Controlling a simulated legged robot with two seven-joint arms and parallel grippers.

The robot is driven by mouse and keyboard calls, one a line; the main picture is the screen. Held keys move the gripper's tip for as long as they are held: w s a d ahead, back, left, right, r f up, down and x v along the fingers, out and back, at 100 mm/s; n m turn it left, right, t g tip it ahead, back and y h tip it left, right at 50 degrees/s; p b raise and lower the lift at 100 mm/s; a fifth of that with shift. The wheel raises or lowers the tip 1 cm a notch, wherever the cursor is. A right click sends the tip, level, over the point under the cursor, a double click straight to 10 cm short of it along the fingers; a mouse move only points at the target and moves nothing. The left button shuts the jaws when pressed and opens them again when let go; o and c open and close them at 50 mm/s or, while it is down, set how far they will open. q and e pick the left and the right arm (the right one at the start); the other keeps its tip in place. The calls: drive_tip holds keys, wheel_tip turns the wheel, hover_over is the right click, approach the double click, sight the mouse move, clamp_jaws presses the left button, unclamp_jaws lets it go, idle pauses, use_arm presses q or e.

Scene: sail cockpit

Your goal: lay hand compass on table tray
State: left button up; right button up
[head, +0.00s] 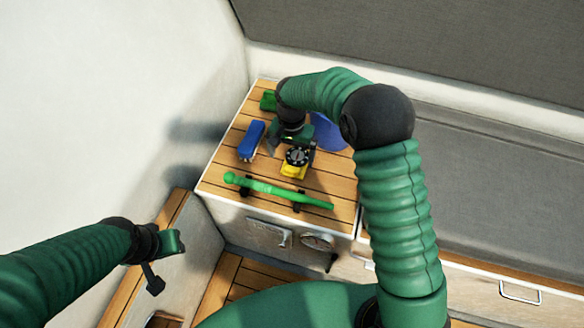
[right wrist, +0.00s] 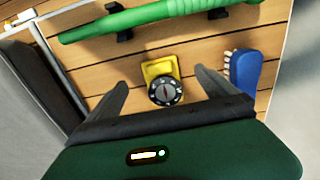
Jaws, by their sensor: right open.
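The hand compass (head: 295,161), yellow with a round black dial, lies on the slatted wooden top (head: 228,184). In the right wrist view the compass (right wrist: 162,80) shows between my fingers. My right gripper (head: 292,150) is open over it, one finger on each side; I cannot tell whether they touch it. A blue surface (head: 330,134) shows partly behind my right arm; it may be the table tray, but most is hidden. My left gripper (head: 164,262) is low at the left, away from the top; its jaw opening is unclear.
A green handle-like bar (head: 275,190) rests on black holders along the near edge. A blue brush (head: 251,139) lies left of the compass, and a green object (head: 268,100) lies at the far left corner. A wall (head: 130,90) borders the left side.

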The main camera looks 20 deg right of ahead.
sight(292, 167)
drive_tip(key=f, duration=0.1)
drive_tip(key=d+f, duration=0.1)
drive_tip(key=f, duration=0.1)
drive_tip(key=shift+w+d+f+b, duration=0.1)
drive_tip(key=shift+d+f+b, duration=0.15)
drive_tip(key=shift+b, duration=0.15)
drive_tip(key=f+b, duration=0.1)
drive_tip(key=f, duration=0.1)
drive_tip(key=a+f, duration=0.1)
drive_tip(key=f, duration=0.1)
drive_tip(key=shift+w+b, duration=0.2)
drive_tip(key=shift+b, duration=0.15)
drive_tip(key=shift+a, duration=0.1)
use_arm(q)
drive_tip(key=f, duration=0.2)
drive_tip(key=shift+d+f, duration=0.25)
drive_tip(key=shift+f, duration=0.1)
